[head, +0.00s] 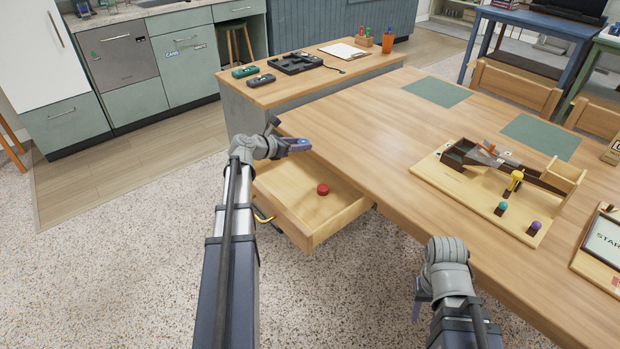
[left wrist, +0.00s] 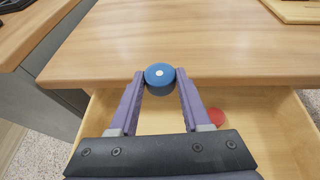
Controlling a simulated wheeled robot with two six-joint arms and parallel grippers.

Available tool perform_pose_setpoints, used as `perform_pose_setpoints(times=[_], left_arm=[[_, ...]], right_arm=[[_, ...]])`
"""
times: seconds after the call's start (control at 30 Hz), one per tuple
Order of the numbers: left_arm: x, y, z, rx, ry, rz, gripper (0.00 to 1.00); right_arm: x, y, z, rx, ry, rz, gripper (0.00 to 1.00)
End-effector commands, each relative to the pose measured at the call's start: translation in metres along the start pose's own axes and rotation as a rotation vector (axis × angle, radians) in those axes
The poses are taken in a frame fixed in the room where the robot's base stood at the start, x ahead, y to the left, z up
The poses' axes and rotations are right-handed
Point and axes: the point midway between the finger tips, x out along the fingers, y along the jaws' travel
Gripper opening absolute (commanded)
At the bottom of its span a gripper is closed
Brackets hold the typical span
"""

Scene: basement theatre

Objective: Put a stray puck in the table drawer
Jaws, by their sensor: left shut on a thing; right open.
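My left gripper (head: 299,145) is shut on a blue puck (left wrist: 160,75) with a white dot on top, seen between its purple fingertips in the left wrist view. It holds the puck over the open table drawer (head: 290,208), near the table's edge. In the head view the puck cannot be made out clearly. A red puck (head: 323,189) lies on the drawer floor; it also shows in the left wrist view (left wrist: 216,117), partly hidden by a finger. My right gripper (head: 420,303) is open and empty in front of the table edge.
The wooden table (head: 390,150) carries a wooden toy board (head: 450,190) with coloured pegs on the right and green mats (head: 437,91) farther back. A side counter (head: 345,66) with a black tray and small cases stands behind. The drawer has bare floor around the red puck.

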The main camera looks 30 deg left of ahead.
Motion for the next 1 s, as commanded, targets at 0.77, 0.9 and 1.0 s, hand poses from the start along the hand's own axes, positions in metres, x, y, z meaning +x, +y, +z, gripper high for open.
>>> perform_pose_setpoints(times=[0.77,0.9,1.0], left_arm=[[0.029,0.000,-0.070,0.000,0.000,0.001,0.00],[0.035,0.000,-0.086,0.000,0.000,0.001,0.00],[0.037,0.000,-0.089,0.000,0.000,0.001,0.00]], right_arm=[[0.075,-0.006,-0.004,-0.002,0.000,0.006,0.47],[0.092,-0.007,-0.005,-0.002,0.000,0.009,0.47],[0.096,-0.007,-0.006,-0.003,0.001,0.010,0.47]])
